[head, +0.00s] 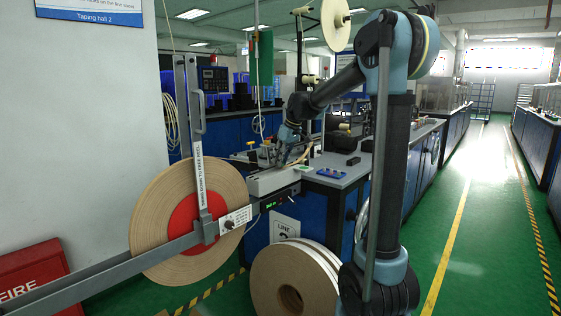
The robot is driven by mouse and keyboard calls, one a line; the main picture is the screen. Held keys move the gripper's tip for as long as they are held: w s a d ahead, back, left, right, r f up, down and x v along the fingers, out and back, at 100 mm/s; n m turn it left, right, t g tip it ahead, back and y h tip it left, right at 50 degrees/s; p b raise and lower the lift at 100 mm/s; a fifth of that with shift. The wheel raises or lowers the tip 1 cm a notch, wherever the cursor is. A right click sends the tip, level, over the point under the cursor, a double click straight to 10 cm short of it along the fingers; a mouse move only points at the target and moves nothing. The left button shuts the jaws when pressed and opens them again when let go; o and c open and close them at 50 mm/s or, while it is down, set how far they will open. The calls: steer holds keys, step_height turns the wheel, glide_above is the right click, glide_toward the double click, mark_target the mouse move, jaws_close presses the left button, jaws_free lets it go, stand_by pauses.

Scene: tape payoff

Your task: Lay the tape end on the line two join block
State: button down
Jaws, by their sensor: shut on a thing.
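A big tan tape reel (160,222) with a red hub hangs on the grey payoff frame at the left. A pale block (268,182), which looks like the join block, sits at the front left corner of the line bench, above a sign reading LINE and a partly hidden figure. My gripper (284,160) is low over this block, shut on what appears to be the tape end. The fingertips and the tape between them are too small to make out clearly. I cannot tell whether the tape touches the block.
A grey lever (200,150) with a lettered label stands upright over the reel. Its long bar (100,272) crosses the foreground. Pale spare reels (290,285) stand on the floor below the bench. A red fire box (35,280) is at lower left. The green aisle at right is clear.

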steer(key=shift+s+f, duration=0.1)
steer(key=shift+f, duration=0.35)
stand_by(0.8)
steer(key=c, duration=1.3)
jaws_free()
steer(key=shift+c, duration=0.2)
steer(key=shift+d+r, duration=0.1)
steer(key=v, duration=1.1)
steer(key=shift+d+r, duration=0.15)
steer(key=shift+r, duration=0.15)
steer(key=shift+s, duration=0.15)
